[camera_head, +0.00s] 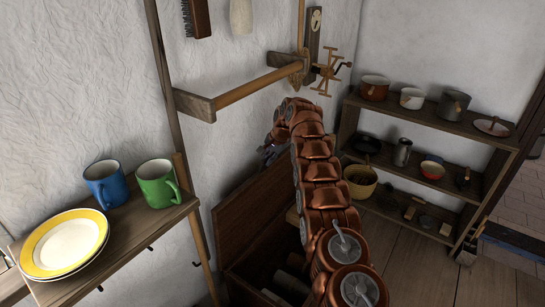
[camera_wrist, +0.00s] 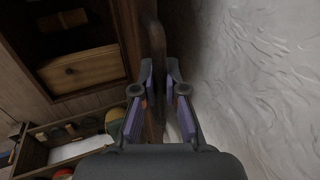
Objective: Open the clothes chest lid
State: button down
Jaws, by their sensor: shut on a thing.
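The clothes chest (camera_head: 236,287) stands low against the white wall, partly behind my arm. Its brown wooden lid (camera_head: 243,212) is raised and stands steeply near the wall, with the dark inside of the chest showing below it. My gripper (camera_head: 271,152) is at the lid's upper right edge, partly hidden by my arm. In the wrist view the two purple-and-grey fingers of my gripper (camera_wrist: 160,72) are closed on either side of the dark edge of the lid (camera_wrist: 153,38). Light and dark items lie inside the chest, but I cannot make them out.
A wall shelf (camera_head: 128,240) with a plate (camera_head: 62,245), a blue mug (camera_head: 107,184) and a green mug (camera_head: 157,184) is at the left. A rack (camera_head: 440,125) of pots stands at the right. A wooden rail (camera_head: 250,88) juts above the lid.

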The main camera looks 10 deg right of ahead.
jog(key=shift+w+a+r+p, duration=0.15)
jog(key=shift+w+a+p, duration=0.25)
jog(key=shift+w, duration=0.25)
jog(key=c, duration=1.2)
grip_release()
jog(key=shift+a, duration=0.15)
jog(key=v, duration=1.2)
jog(key=shift+a, duration=0.1)
